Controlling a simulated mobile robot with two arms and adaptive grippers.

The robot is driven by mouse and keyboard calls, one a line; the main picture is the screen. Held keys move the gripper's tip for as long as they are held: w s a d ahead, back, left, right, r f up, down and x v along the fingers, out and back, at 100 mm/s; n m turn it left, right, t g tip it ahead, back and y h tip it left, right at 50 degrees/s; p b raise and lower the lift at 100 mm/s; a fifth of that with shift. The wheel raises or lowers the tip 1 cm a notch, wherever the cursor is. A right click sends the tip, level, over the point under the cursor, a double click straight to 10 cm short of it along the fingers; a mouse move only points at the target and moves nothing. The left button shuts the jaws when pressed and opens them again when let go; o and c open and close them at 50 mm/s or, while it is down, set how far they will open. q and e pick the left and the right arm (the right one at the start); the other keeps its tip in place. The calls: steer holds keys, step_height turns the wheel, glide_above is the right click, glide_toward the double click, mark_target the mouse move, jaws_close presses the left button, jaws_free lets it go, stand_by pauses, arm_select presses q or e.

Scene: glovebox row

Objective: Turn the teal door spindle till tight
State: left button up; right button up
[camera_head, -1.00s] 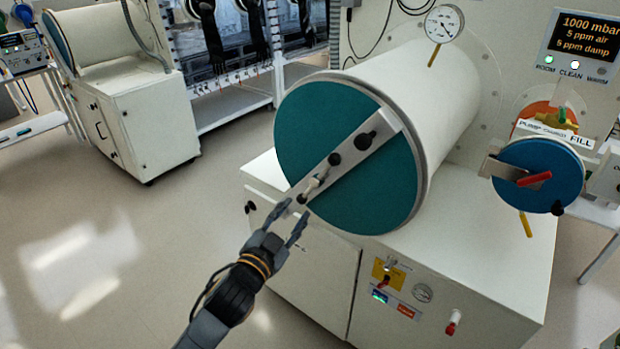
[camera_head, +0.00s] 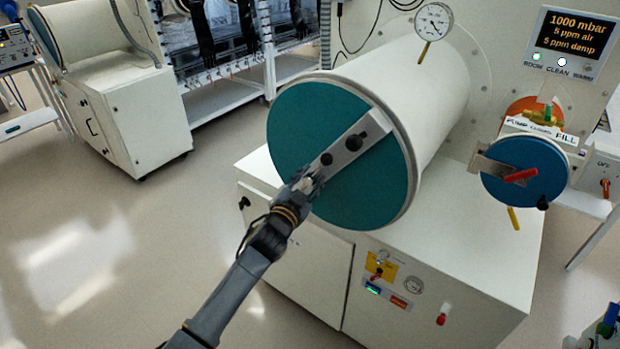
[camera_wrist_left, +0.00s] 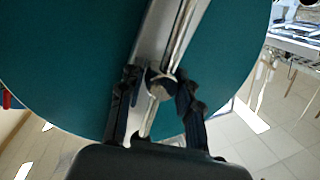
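The round teal door (camera_head: 290,115) closes the end of the large white chamber, with a grey metal bar (camera_head: 372,125) lying slantwise across it. My left gripper (camera_head: 308,183) is at the lower end of that bar and hides most of the spindle there in the head view. In the left wrist view the spindle's round hub (camera_wrist_left: 160,88) and its bright cross rod (camera_wrist_left: 183,38) lie between the two fingertips of my left gripper (camera_wrist_left: 157,82). The fingers stand apart, one each side of the hub; whether they touch it is unclear. My right gripper is not in view.
Two black knobs (camera_head: 354,142) sit on the bar above my gripper. A smaller blue door (camera_head: 525,168) with a red handle is at the right. A gauge (camera_head: 433,20) tops the chamber; a white cabinet (camera_head: 440,255) stands below. The floor at left is clear.

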arm_select(q)
jaws_close()
steer(key=shift+f, duration=0.1)
stand_by(0.3)
